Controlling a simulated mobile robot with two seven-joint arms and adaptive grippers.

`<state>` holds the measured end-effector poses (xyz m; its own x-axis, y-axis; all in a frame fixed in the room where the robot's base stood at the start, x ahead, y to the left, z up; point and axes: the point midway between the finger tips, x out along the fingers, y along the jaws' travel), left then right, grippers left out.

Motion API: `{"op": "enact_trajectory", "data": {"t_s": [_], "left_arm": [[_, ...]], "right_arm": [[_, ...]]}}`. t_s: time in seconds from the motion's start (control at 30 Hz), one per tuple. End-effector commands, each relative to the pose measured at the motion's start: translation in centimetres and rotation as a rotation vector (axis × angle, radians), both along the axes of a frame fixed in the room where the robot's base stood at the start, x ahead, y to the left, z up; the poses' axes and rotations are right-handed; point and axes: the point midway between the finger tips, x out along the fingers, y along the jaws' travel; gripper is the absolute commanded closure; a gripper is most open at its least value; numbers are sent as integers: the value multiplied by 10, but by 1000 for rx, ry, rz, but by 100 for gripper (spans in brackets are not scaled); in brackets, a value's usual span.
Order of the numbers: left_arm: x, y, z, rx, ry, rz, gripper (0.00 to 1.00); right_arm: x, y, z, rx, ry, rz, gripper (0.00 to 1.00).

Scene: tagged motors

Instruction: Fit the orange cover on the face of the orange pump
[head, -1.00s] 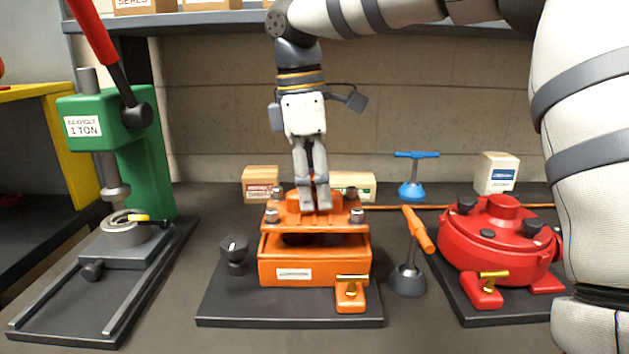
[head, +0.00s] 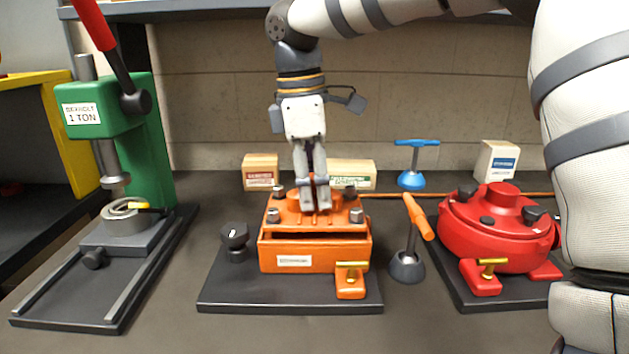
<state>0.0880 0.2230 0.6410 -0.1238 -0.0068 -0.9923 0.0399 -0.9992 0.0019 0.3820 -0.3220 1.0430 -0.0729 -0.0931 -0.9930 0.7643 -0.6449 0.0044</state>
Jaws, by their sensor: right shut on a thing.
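The orange pump (head: 330,263) is a box-shaped body with a white label, on a black base plate. The orange cover (head: 290,222), with grey knobs at its corners, lies over the pump's upper face. A dark gap shows between its front edge and the pump body, so I cannot tell whether it is seated. My right gripper (head: 317,205) points down and is shut on the cover at its middle; the fingers hide part of it. An orange valve with a brass handle (head: 351,280) sits at the pump's front right. My left gripper is not in view.
A red pump (head: 497,235) is at right, a green press (head: 120,130) at left. Small boxes (head: 260,172) stand behind. A black knob (head: 235,240) is left of the pump.

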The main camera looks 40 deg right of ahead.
Motion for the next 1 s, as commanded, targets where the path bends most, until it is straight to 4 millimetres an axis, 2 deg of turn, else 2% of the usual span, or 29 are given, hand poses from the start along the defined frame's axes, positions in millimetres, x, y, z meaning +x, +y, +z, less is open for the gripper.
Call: {"op": "enact_trajectory", "data": {"t_s": [0.8, 0.83, 0.9, 0.93, 1.0], "left_arm": [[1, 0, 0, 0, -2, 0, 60], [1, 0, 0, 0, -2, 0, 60], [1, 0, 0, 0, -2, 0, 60], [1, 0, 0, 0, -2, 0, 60], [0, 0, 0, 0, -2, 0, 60]], "right_arm": [[0, 0, -15, 0, -4, 0, 100], [0, 0, -15, -1, -4, 0, 66], [0, 0, -15, -1, -4, 0, 50], [0, 0, -16, 0, -4, 0, 47], [0, 0, -16, 0, -4, 0, 47]]}}
